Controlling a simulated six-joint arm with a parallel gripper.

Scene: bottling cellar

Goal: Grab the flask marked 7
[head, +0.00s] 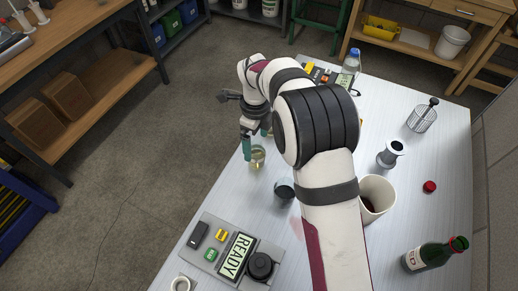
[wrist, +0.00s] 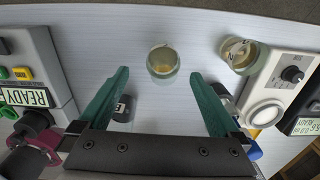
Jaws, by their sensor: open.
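A clear round flask with yellowish liquid (head: 257,160) stands on the table just below my gripper (head: 256,142) in the head view. In the wrist view a flask with pale yellow liquid (wrist: 162,62) stands ahead of my gripper (wrist: 167,98), roughly midway between the fingers. A second glass vessel (wrist: 240,54) stands to its right. A dark vessel (head: 284,190) stands nearer in the head view. A small item with a white-and-dark label (wrist: 122,108) lies beside the left finger in the wrist view. I cannot read a 7 anywhere. The teal fingers are spread and empty.
A console reading READY (head: 237,255) sits at the near left. A white cup (head: 376,200), green bottle (head: 428,257), red cap (head: 429,187) and metal piece (head: 391,154) stand right of my arm. A device with a knob (wrist: 284,78) is right in the wrist view.

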